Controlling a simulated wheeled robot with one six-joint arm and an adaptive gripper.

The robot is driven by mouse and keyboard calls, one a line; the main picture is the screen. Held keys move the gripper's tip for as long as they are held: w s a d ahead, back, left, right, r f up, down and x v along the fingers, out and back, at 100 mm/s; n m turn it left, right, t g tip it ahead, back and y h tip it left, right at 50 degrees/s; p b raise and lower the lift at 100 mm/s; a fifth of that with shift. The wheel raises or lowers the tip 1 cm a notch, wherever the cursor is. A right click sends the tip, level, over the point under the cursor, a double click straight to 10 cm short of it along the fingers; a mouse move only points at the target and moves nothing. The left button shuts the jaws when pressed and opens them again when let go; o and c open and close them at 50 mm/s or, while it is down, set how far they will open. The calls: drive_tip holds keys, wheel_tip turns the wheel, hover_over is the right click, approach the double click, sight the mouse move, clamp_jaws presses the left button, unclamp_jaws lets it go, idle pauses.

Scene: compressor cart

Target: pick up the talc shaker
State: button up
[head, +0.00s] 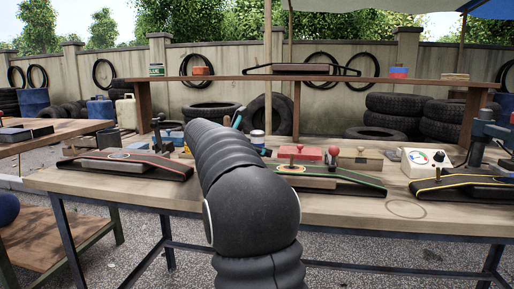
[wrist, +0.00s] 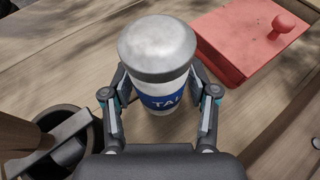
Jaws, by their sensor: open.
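The talc shaker is a white can with a blue band lettered "TAL" and a domed grey metal lid. In the wrist view the talc shaker (wrist: 160,60) stands upright on the wooden bench, between the fingers of my gripper (wrist: 161,95). The gripper is open, with one finger on each side of the can; whether the pads touch it I cannot tell. In the head view the talc shaker (head: 257,139) shows partly behind my dark arm, which hides most of my gripper.
A red box with a knob (wrist: 245,38) lies close right of the shaker. A dark round object (wrist: 65,140) stands at the lower left. In the head view a green-edged board (head: 345,184) and a white gauge box (head: 425,160) are on the bench (head: 330,212). A shelf (head: 350,79) spans above.

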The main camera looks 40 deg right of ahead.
drive_tip(key=c, duration=1)
drive_tip(key=shift+r, duration=0.2)
